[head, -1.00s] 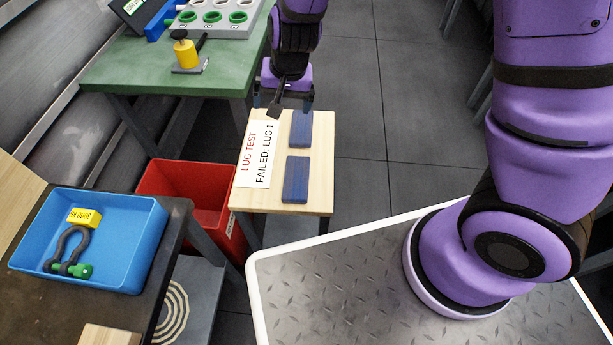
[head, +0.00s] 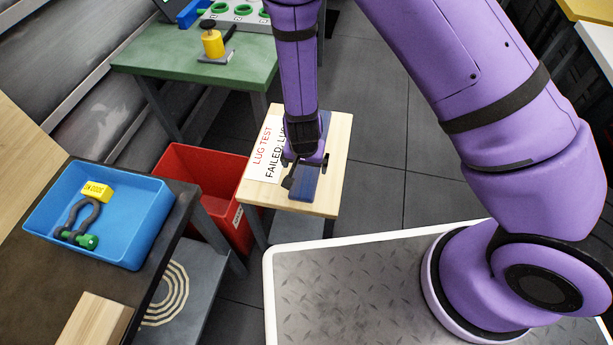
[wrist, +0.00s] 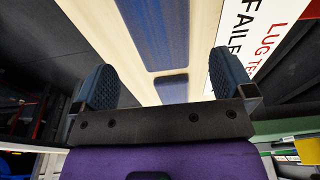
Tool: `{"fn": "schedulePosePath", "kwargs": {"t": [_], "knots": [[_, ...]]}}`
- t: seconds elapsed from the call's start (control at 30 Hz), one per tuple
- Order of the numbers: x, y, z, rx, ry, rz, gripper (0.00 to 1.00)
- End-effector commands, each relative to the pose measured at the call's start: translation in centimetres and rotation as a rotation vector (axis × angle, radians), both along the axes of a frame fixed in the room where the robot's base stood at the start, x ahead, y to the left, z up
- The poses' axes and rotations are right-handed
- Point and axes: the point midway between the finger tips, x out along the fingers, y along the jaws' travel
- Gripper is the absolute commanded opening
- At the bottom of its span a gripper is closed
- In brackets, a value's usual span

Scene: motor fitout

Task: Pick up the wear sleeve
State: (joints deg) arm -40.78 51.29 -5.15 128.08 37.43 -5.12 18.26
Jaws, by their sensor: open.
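Two flat blue oblong pieces, which I take to be wear sleeves, lie on a small pale wooden table (head: 325,200). The near blue piece (head: 304,190) is partly covered by my gripper (head: 304,172); the far one (head: 325,122) is partly hidden by my arm. My gripper is over the near piece, jaws apart and empty. In the wrist view, one blue piece (wrist: 171,88) shows between the two open fingers, and the other blue piece (wrist: 165,32) lies beyond it. I cannot tell the gap between fingertips and table.
A white "LUG TEST FAILED" sheet (head: 264,152) lies on the table beside the blue pieces. A red bin (head: 190,165) stands to the left. A blue tray (head: 125,240) holds a shackle (head: 80,222) and a yellow block (head: 97,191). A green bench (head: 180,60) stands behind.

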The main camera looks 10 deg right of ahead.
Motion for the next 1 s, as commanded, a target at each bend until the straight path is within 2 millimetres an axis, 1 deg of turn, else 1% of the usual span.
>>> {"fn": "schedulePosePath", "kwargs": {"t": [0.1,0.27,0.5,0.63,0.77,0.97,1.0], "knots": [[0.1,-0.1,-1.0,0.0,0.001,0.0,1.0],[0.1,-0.1,-1.7,0.0,0.001,-0.001,1.0],[0.2,-0.2,-4.7,0.0,0.002,-0.001,1.0],[0.5,-0.2,-5.9,0.0,0.001,0.001,1.0],[0.5,-0.2,-6.4,0.001,0.0,0.001,1.0],[0.5,-0.2,-6.4,0.001,0.0,0.001,1.0],[0.5,-0.2,-6.4,0.001,0.0,0.001,0.93]]}}
